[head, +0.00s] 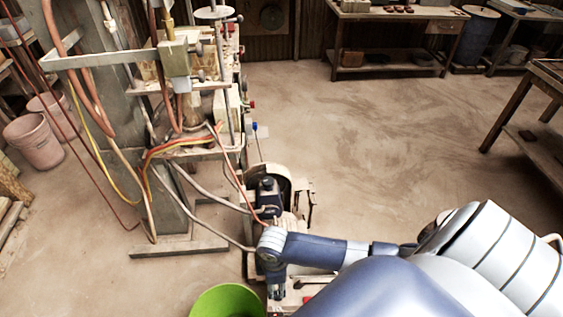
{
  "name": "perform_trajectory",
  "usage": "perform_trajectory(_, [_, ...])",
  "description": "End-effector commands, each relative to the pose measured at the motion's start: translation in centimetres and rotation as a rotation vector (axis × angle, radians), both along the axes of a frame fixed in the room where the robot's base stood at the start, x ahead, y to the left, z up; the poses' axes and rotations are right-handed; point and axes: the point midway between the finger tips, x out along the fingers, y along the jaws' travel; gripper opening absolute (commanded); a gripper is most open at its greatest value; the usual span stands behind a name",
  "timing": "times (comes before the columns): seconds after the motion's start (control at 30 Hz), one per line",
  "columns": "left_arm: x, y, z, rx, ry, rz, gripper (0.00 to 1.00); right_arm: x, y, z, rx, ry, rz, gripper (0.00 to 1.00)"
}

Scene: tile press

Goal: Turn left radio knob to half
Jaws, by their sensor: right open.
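I cannot make out a radio or its left knob in the head view. My right arm comes in from the lower right and its blue and white wrist bends downward beside the press machine. My right gripper (276,292) is at the lower end of that wrist, near the bottom edge of the view, small and partly hidden. It is open, and I see nothing held in it. My left gripper is not in view.
The tile press (180,110) with hoses and cables stands at left. A green bowl (228,300) is at the bottom edge, left of my wrist. Pink buckets (35,140) stand far left. A workbench (395,18) is at the back. The floor at centre right is clear.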

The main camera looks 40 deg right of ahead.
Motion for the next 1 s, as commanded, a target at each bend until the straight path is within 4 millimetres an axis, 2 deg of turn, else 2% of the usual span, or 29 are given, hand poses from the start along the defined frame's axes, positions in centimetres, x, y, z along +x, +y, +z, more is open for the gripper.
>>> perform_trajectory(0.03, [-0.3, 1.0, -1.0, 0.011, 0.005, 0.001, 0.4, 0.0, -0.1, -1.0, -0.001, 0.0, -0.001, 0.48])
perform_trajectory(0.13, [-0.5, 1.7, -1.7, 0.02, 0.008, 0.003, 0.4, 0.0, -0.1, -1.7, -0.001, 0.0, -0.001, 0.48])
perform_trajectory(0.27, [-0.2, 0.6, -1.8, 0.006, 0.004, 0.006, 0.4, 0.0, -0.1, -2.4, -0.002, 0.001, -0.002, 0.48])
perform_trajectory(0.47, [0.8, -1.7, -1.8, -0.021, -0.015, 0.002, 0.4, 0.0, -0.1, -5.4, -0.002, 0.003, -0.003, 0.48])
perform_trajectory(0.7, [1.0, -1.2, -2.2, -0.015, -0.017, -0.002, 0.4, 0.0, -0.1, -9.6, -0.003, 0.002, -0.003, 0.48])
perform_trajectory(0.83, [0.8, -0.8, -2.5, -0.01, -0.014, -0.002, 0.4, 0.0, -0.1, -11.2, -0.002, 0.001, -0.003, 0.48])
perform_trajectory(1.0, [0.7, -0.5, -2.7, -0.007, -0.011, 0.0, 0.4, 0.0, -0.1, -12.2, -0.001, 0.0, -0.001, 0.48])
